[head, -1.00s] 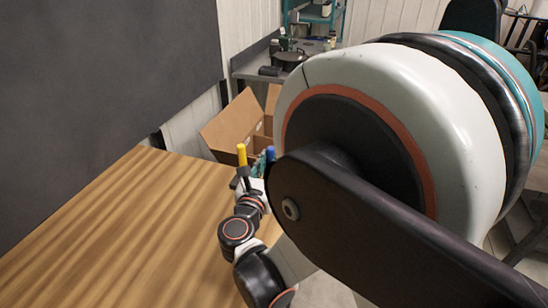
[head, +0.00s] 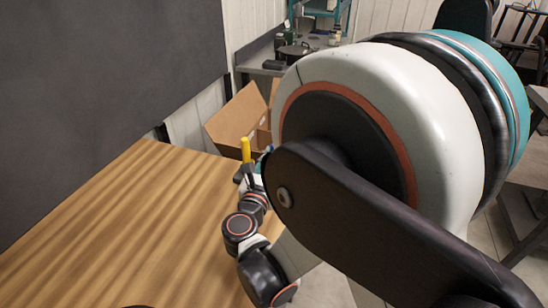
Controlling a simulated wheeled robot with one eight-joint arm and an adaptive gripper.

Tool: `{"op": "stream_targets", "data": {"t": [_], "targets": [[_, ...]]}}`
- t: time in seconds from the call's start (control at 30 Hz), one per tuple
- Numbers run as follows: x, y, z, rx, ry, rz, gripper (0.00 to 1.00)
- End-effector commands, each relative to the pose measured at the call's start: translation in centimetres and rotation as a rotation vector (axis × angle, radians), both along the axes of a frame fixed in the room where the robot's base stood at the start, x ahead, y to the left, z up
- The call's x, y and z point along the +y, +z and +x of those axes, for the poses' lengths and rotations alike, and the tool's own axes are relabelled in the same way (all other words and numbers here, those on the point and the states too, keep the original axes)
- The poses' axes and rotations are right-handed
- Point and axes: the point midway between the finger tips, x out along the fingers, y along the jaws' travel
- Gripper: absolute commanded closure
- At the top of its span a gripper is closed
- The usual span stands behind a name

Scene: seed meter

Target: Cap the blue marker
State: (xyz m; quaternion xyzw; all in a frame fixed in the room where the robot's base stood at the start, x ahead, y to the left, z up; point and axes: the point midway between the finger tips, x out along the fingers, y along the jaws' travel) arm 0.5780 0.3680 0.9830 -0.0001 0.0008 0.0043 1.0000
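My gripper (head: 247,174) is at the far edge of the wooden table, small and partly hidden by my own arm. An upright yellow marker-like piece (head: 245,150) stands at its fingertips. I cannot tell whether the fingers are closed on it or it is behind them. A sliver of blue-teal (head: 264,155) shows just right of the gripper, beside my large arm link. I cannot tell whether it is the blue marker, which is otherwise hidden. No separate cap can be made out.
The wooden table (head: 110,230) is bare across its visible left part. A dark panel (head: 100,90) rises along its left side. An open cardboard box (head: 235,118) stands beyond the far edge. A metal bench (head: 262,62) with several items is further back.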

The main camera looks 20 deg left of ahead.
Motion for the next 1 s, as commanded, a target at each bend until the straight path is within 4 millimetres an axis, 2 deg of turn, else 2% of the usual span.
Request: {"op": "stream_targets", "data": {"t": [0.73, 0.77, 0.87, 1.0], "targets": [[0.0, -0.62, 0.0, 0.0, 0.0, 0.0, 1.0], [0.0, -0.62, 0.0, 0.0, 0.0, 0.0, 0.79], [0.0, -0.62, 0.0, 0.0, 0.0, 0.0, 0.58], [0.0, -0.61, 0.0, 0.0, 0.0, 0.0, 0.58]]}}
